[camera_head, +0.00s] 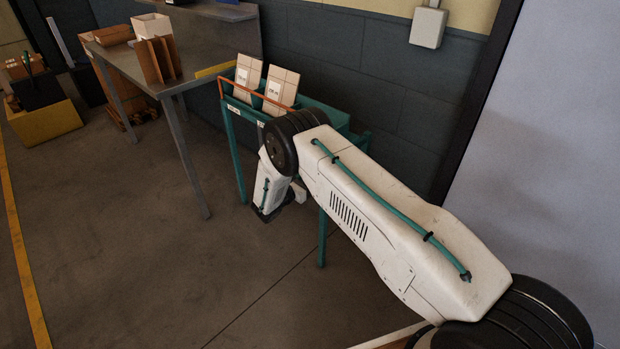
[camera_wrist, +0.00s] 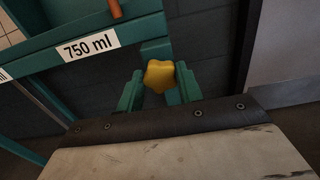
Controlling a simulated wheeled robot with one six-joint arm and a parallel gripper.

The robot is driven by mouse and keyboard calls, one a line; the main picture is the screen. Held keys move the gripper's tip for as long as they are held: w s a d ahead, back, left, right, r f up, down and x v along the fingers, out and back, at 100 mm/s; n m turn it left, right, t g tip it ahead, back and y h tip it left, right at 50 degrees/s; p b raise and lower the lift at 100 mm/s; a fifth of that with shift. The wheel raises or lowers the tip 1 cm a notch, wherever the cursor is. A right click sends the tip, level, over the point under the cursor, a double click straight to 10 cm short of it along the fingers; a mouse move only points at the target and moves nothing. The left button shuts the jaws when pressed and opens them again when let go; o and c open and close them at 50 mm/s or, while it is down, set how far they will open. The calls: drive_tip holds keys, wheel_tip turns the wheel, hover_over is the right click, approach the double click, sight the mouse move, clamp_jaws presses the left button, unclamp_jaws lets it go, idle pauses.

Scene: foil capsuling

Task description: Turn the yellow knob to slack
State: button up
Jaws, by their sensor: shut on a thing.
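The yellow knob (camera_wrist: 159,75) is a lobed, star-like knob in the wrist view, just below the teal frame of the rack. My gripper (camera_wrist: 160,88) has its two teal fingers on either side of the knob and is shut on it. The head view shows my gripper (camera_head: 267,213) from behind, low in front of the teal rack (camera_head: 236,150). The knob is hidden there. A white label (camera_wrist: 90,47) reading "750 ml" is on the rack's bar, left of the knob. I cannot tell how far the knob is turned.
Two cartons (camera_head: 281,88) stand in the rack behind an orange rail (camera_head: 262,97). A grey metal table (camera_head: 130,65) with boxes is to the left. A dark wall (camera_head: 350,60) is close behind the rack. The floor (camera_head: 110,220) at front left is clear.

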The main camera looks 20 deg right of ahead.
drive_tip(key=shift+n, duration=1.7)
drive_tip(key=o, duration=1)
drive_tip(key=shift+a, duration=0.1)
drive_tip(key=v, duration=0.7)
drive_tip(key=shift+s+a, duration=0.25)
drive_tip(key=shift+a, duration=0.05)
